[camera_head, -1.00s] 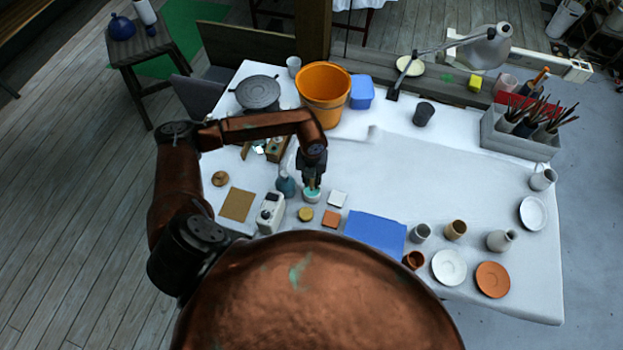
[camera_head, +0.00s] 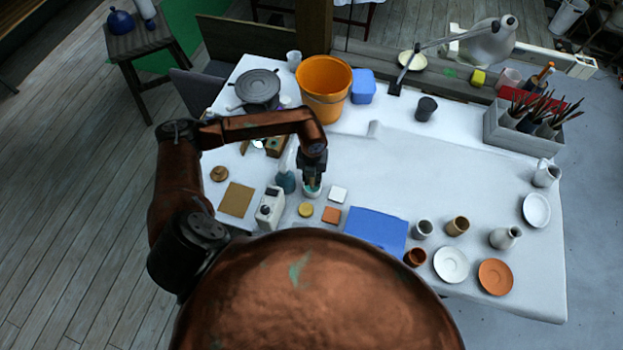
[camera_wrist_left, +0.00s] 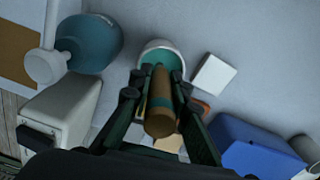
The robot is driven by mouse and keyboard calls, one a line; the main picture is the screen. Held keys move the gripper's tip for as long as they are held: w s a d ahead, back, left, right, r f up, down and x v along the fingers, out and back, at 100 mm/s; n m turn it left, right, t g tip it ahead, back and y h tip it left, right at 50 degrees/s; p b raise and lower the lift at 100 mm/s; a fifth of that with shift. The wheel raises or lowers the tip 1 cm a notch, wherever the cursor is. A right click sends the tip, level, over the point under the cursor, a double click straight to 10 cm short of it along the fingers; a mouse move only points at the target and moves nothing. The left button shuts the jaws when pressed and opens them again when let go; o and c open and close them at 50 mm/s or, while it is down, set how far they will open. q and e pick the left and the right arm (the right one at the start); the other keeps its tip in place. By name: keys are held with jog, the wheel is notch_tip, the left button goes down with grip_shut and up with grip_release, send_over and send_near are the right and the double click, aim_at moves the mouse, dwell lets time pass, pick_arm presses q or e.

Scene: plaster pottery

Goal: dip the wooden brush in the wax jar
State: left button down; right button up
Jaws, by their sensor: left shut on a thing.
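My left gripper (camera_head: 312,181) points down over the front left part of the table. It is shut on the wooden brush (camera_wrist_left: 161,110), whose brown handle shows between the fingers in the left wrist view. The wax jar (camera_wrist_left: 163,46) is a small white jar with teal inside. In the head view the jar (camera_head: 311,193) is right under the gripper and partly hidden by it. The brush's lower end lies over or in the jar's mouth; I cannot tell whether it touches the wax. My right gripper is not in view.
A teal bottle (camera_head: 286,182) stands close left of the jar, with a white box device (camera_head: 270,207) nearby. A white tile (camera_head: 338,194), an orange tile (camera_head: 331,215) and a blue sheet (camera_head: 375,232) lie to the right. The table's middle (camera_head: 430,180) is clear.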

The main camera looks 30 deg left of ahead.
pick_arm(q)
jog(key=shift+r+p, duration=2.5)
jog(key=shift+r, duration=1.35)
